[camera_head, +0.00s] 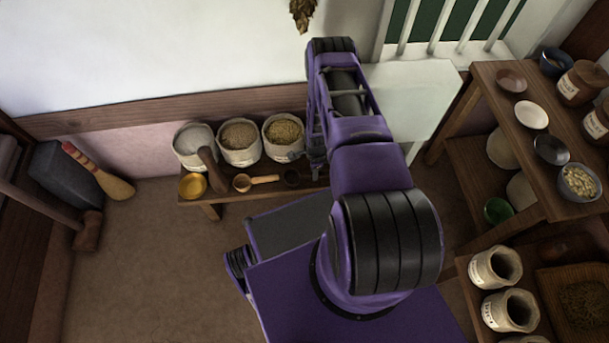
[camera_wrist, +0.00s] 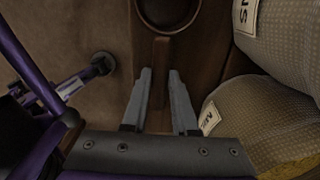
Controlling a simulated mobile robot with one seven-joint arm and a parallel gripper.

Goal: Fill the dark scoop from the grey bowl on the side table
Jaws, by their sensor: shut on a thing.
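The dark scoop (camera_head: 292,177) is at the right end of the low bench in the head view, beside my gripper (camera_head: 315,172). In the wrist view its round dark bowl is cut by the top edge, and its brown handle (camera_wrist: 161,62) runs down between the fingers of my gripper (camera_wrist: 160,76). My gripper is shut on this handle. I cannot tell whether the scoop is lifted off the bench. The grey bowl (camera_head: 579,193) stands on the side table (camera_head: 541,178) at the far right, holding pale pieces. My gripper is far from it.
Several open sacks (camera_head: 239,155) stand behind the scoop on the bench, with a pale wooden scoop (camera_head: 256,181) and a yellow bowl (camera_head: 193,186). Near the grey bowl are a black bowl (camera_head: 551,149) and a white bowl (camera_head: 532,114). Jars (camera_head: 511,311) stand lower right.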

